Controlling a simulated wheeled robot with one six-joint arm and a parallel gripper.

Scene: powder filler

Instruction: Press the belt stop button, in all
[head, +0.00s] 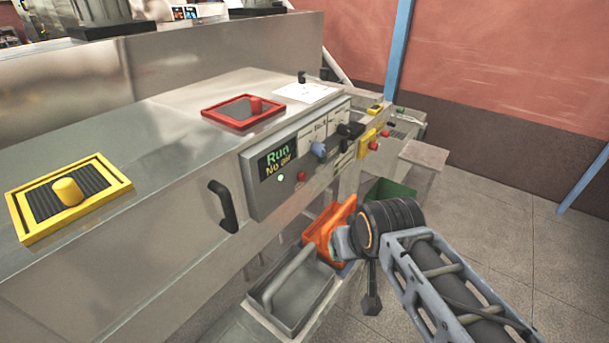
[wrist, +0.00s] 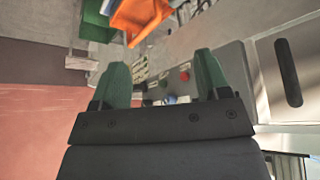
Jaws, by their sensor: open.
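The control panel (head: 262,190) on the machine's front has a display reading "Run" and "No air", a red button (head: 301,176) and a blue knob (head: 318,150). Further right, a yellow box (head: 368,138) carries a red button (head: 374,146). I cannot read which button is labelled belt stop. My gripper (head: 342,243) is in front of and below the panel, apart from it, near the orange bin. In the wrist view its two green fingers (wrist: 162,76) are spread and empty. A red button (wrist: 184,76) and the blue knob (wrist: 169,99) show between them.
An orange bin (head: 325,225), a green bin (head: 390,191) and a grey tray (head: 318,292) sit low by the machine. A black handle (head: 222,207) sticks out left of the panel. Red-framed (head: 210,113) and yellow-framed (head: 20,228) pads lie on top. Floor at right is clear.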

